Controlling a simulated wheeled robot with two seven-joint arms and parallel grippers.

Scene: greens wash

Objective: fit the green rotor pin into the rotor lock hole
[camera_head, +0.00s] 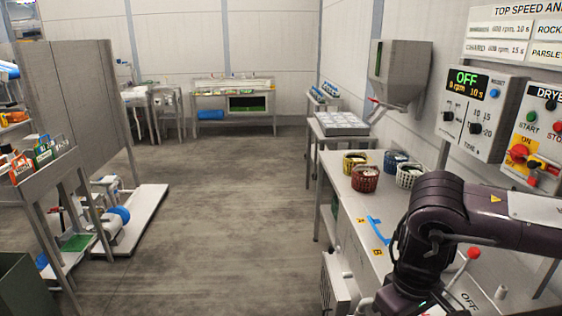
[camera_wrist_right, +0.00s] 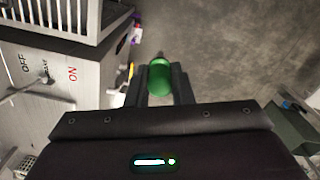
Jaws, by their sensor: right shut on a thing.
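The green rotor pin (camera_wrist_right: 159,77) shows in the right wrist view as a rounded green piece between the dark fingers. My right gripper (camera_wrist_right: 160,84) is shut on it, and the floor lies behind it in that view. The pin's far end is hard to make out. In the head view my right arm reaches in from the right and bends down, and its gripper and the pin are out of sight there. My left gripper is in neither view. I cannot make out the rotor lock hole in either view.
In the head view, a control box (camera_head: 475,110) hangs above the bench, which holds several baskets (camera_head: 364,178). Open floor (camera_head: 225,215) fills the middle.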

